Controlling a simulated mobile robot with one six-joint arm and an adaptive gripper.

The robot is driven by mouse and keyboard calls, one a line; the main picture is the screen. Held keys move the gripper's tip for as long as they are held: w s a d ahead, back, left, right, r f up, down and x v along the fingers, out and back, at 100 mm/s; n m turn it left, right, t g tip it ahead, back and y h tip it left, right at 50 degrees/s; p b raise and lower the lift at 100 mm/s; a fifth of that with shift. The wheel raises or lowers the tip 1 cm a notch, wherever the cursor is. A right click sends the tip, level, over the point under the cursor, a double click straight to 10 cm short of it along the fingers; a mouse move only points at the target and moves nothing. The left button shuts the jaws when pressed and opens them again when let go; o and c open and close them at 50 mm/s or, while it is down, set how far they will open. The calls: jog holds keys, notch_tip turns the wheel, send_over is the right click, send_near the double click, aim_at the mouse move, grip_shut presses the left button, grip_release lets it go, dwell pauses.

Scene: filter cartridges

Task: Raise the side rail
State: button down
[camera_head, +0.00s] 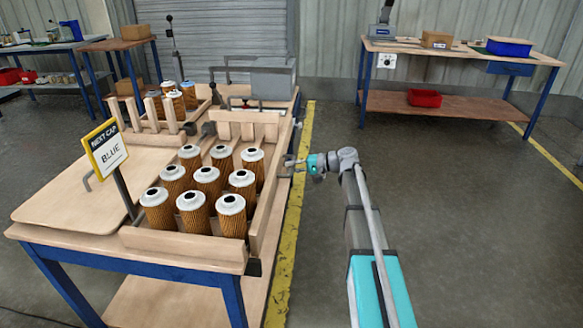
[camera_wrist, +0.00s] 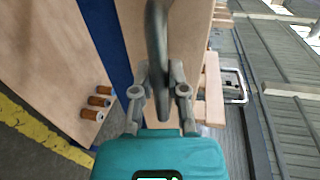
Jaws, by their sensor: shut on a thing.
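The side rail (camera_head: 264,212) is a long wooden board along the right side of the cartridge tray (camera_head: 180,243). Its top edge stands at about the level of the tray's near wall. My gripper (camera_head: 288,163) reaches in from the right beside the rail. In the wrist view my gripper (camera_wrist: 160,78) is shut on a dark grey curved bar handle (camera_wrist: 157,35), with one finger on each side of it. Where the handle joins the wood is hidden. Several brown pleated filter cartridges with white caps (camera_head: 207,177) stand upright in rows inside the tray.
A sign reading "NEXT CAP BLUE" (camera_head: 107,149) stands at the tray's left. Wooden uprights (camera_head: 153,112) and a grey machine (camera_head: 272,82) lie behind. Open floor (camera_head: 440,220) is on the right, past a yellow line (camera_head: 290,225).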

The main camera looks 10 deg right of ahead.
jog(key=shift+w+r, duration=0.15)
jog(key=shift+r, duration=0.05)
jog(key=c, duration=0.6)
grip_release()
jog(key=shift+c, duration=0.2)
jog(key=shift+f, duration=0.15)
